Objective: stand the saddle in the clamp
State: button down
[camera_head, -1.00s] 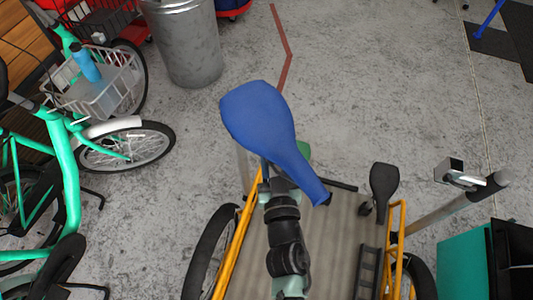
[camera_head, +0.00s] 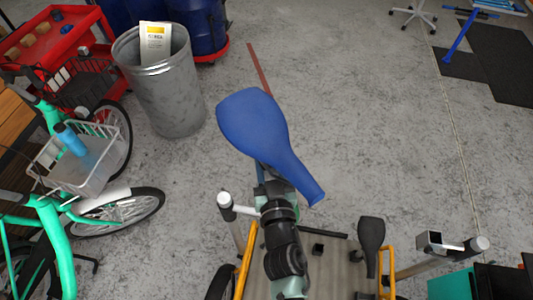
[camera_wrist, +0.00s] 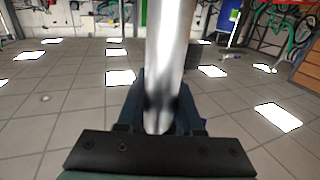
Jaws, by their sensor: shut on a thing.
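A blue saddle (camera_head: 255,125) is held up in front of me in the head view, its broad end to the upper left and its narrow nose to the lower right. My gripper (camera_head: 265,180) is under it, partly hidden by the saddle. In the wrist view, my gripper (camera_wrist: 160,118) is shut on the saddle's silver post (camera_wrist: 166,70). The inside of the clamp cannot be made out.
A cargo bike with orange rails (camera_head: 247,262) and a black saddle (camera_head: 371,240) is below. A white-topped post (camera_head: 225,200) stands left of my arm. A green bike (camera_head: 60,245), a metal bin (camera_head: 165,95) and a red cart (camera_head: 50,35) are left.

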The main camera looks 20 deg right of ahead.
jog(key=shift+f+b, duration=2.05)
jog(key=shift+b, duration=0.25)
notch_tip(320, 180, down, 9)
jog(key=b, duration=0.8)
jog(key=shift+r, duration=0.15)
dwell(2.3)
jog(key=shift+s, duration=0.1)
jog(key=c, duration=0.5)
grip_release()
jog(key=shift+c, duration=0.2)
jog(key=shift+o, duration=0.3)
jog(key=shift+f, duration=0.2)
jog(key=b+v, duration=0.3)
jog(key=v, duration=1)
jog(key=shift+r, duration=0.2)
